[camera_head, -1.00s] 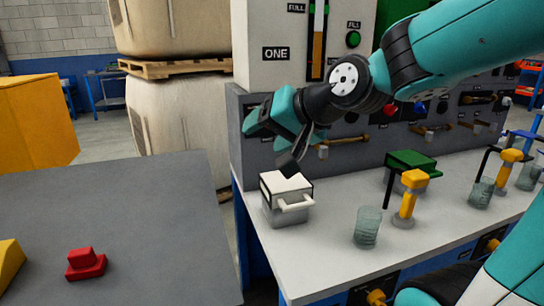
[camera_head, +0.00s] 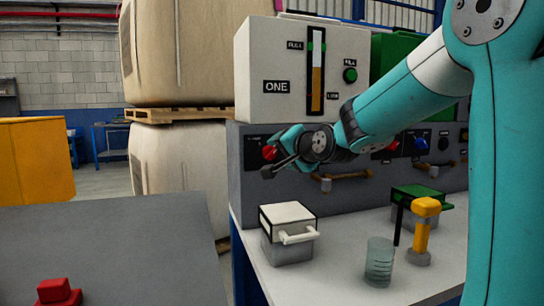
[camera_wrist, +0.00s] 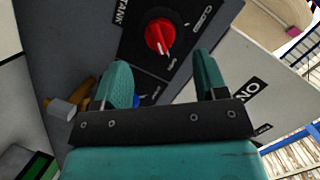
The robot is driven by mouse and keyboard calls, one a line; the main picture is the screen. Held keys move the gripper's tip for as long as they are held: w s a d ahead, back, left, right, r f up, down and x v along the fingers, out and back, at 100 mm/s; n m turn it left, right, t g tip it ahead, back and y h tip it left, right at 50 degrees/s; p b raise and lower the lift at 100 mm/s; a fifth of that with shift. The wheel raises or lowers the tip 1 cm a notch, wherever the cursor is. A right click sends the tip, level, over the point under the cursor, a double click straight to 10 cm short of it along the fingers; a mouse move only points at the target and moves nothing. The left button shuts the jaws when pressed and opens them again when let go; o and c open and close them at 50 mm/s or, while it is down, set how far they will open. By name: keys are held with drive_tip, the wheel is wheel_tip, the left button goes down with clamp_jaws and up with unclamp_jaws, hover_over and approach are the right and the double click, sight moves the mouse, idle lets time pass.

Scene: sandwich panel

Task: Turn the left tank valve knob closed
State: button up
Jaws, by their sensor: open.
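The red tank valve knob (camera_head: 270,153) is on the upper left of the grey front panel, under the white cabinet marked ONE. The wrist view shows this round red knob (camera_wrist: 160,36) with a pale pointer line on a black plate labelled TANK. My gripper (camera_head: 272,171) is in front of the panel, close to the knob and partly over it in the head view. In the wrist view my gripper (camera_wrist: 163,72) is open and empty. Its two teal fingers point toward the panel, and the knob shows beyond the gap, apart from both.
The white cabinet (camera_head: 256,62) stands above the panel. A brass handle (camera_head: 345,176) sticks out below. A white-lidded box (camera_head: 288,220), a glass (camera_head: 379,264) and a yellow tap (camera_head: 424,225) stand on the white counter. A blue knob (camera_head: 421,143) is further right.

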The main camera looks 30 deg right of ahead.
sight(273, 152)
drive_tip(key=x, duration=0.6)
drive_tip(key=c, duration=0.9)
